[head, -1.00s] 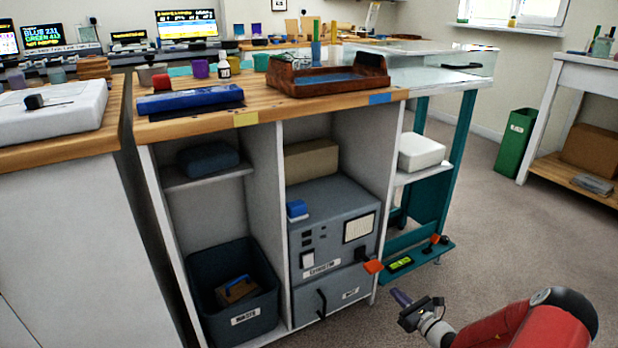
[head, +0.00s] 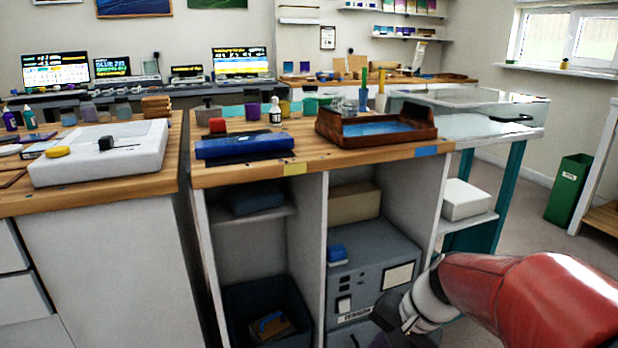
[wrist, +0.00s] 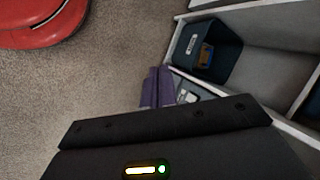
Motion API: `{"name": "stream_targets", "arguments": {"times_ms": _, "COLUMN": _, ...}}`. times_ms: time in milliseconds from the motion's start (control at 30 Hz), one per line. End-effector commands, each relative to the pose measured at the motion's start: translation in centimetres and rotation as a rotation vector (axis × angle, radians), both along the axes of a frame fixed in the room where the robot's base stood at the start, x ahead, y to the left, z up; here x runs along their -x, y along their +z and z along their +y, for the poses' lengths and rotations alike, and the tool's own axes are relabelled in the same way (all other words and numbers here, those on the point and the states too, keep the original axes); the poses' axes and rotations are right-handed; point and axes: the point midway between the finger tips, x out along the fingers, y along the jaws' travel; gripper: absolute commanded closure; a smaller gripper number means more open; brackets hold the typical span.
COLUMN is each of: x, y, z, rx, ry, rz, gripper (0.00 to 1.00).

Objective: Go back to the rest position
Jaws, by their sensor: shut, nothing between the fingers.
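My gripper shows in the wrist view (wrist: 156,88), its two purple fingers together with nothing held between them. In the head view its dark body is low at the right, in front of the grey machine (head: 372,283) in the bench's lower bay. The fingertips cannot be made out there. My red arm reaches in from the right edge.
The wooden bench top (head: 365,152) carries a brown mould tray (head: 350,138) and a blue case (head: 243,146). A dark bin (head: 240,300) stands in the left bay, also seen in the wrist view (wrist: 222,42). A green bin (head: 568,188) stands on open floor at right.

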Motion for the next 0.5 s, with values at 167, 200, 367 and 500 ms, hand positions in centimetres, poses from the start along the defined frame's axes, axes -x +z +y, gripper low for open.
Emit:
{"name": "stream_targets", "arguments": {"times_ms": 167, "x": 5.3, "y": 4.4, "z": -0.2, "rx": 0.260, "ry": 0.188, "rz": -0.169, "gripper": 1.00}}
{"name": "stream_targets", "arguments": {"times_ms": 200, "x": 6.3, "y": 5.2, "z": -0.4, "rx": 0.311, "ry": 0.222, "rz": -0.206, "gripper": 1.00}}
{"name": "stream_targets", "arguments": {"times_ms": 367, "x": 9.6, "y": 7.6, "z": -1.6, "rx": 0.482, "ry": 0.331, "rz": -0.343, "gripper": 1.00}}
{"name": "stream_targets", "arguments": {"times_ms": 500, "x": 11.1, "y": 8.6, "z": -2.4, "rx": 0.567, "ry": 0.380, "rz": -0.420, "gripper": 1.00}}
